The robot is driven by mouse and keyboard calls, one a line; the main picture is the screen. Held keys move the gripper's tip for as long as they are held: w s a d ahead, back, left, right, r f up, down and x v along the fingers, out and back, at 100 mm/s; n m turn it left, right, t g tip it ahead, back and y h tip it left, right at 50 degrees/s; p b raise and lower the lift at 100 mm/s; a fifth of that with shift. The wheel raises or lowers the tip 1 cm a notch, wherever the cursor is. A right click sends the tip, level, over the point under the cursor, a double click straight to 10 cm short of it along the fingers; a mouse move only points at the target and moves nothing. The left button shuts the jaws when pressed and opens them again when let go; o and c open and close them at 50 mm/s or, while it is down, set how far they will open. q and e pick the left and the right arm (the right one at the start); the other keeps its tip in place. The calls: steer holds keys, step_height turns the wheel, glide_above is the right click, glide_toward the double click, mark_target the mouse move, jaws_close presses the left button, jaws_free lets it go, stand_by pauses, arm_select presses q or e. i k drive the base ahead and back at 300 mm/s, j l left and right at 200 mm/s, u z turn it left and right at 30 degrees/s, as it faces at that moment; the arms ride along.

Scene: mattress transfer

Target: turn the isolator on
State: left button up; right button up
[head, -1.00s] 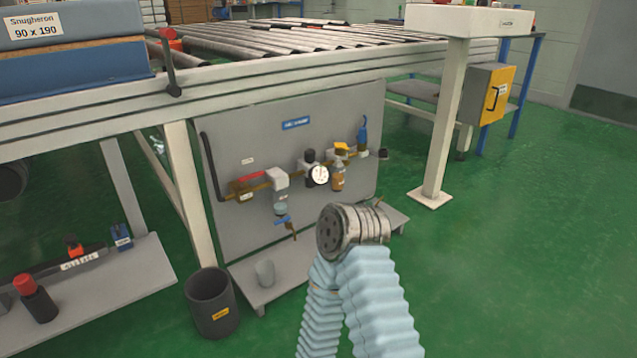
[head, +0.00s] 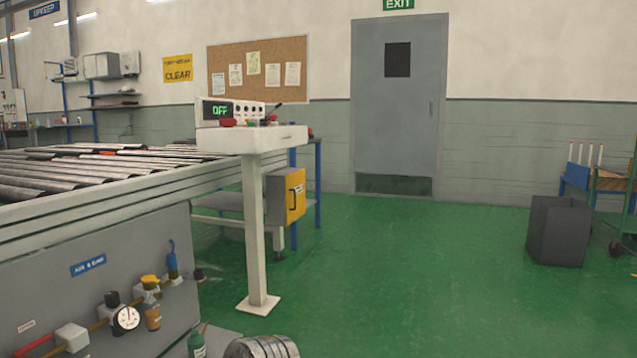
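A grey box with a yellow front (head: 295,195) and a black handle is fixed behind the white post under the console; I cannot tell from its label whether it is the isolator. The white console (head: 248,140) on the post has a display reading OFF (head: 219,111) and several small knobs and buttons. The grey air panel (head: 140,250) at the lower left carries a pipe with a red lever (head: 33,345), partly cut off, a round gauge (head: 126,318) and a blue-handled valve (head: 172,258). Neither gripper shows; only a metal part of my arm reaches the bottom edge.
The roller conveyor (head: 90,215) fills the left. Green floor is open between the post and the grey door (head: 398,110). A dark bin (head: 559,230) stands at the right. A green bottle (head: 197,344) is low at the left.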

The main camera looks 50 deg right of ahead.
mark_target(226, 122)
steer(key=z, duration=1.3)
